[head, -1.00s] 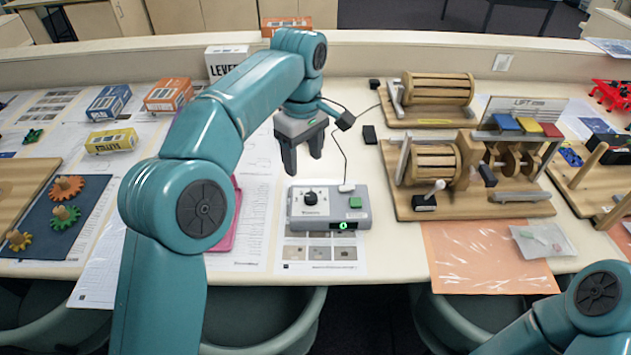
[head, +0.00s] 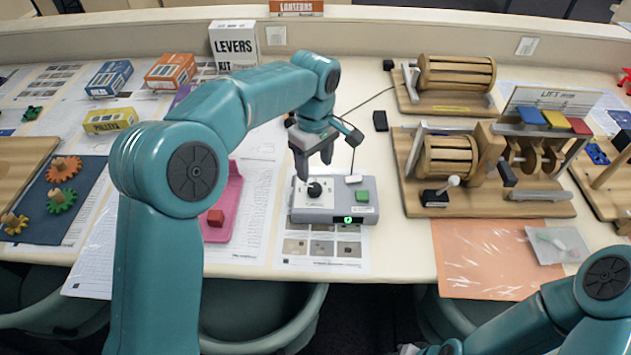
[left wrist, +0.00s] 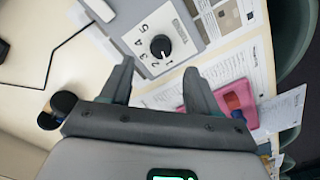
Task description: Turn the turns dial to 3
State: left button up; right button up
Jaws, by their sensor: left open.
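My right gripper is out of view.
The wooden winch (head: 447,155) stands to the right. My right arm shows at lower right.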

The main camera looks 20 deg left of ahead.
aim_at(315, 187)
pick_arm(q)
notch_tip(315, 187, down, 6)
jog(key=shift+s+r, duration=0.1)
jog(key=shift+s, duration=0.05)
jog(key=shift+d+f, duration=0.1)
jog(key=shift+f, duration=0.45)
jog(key=shift+c, duration=0.6)
jog(key=c, duration=0.9)
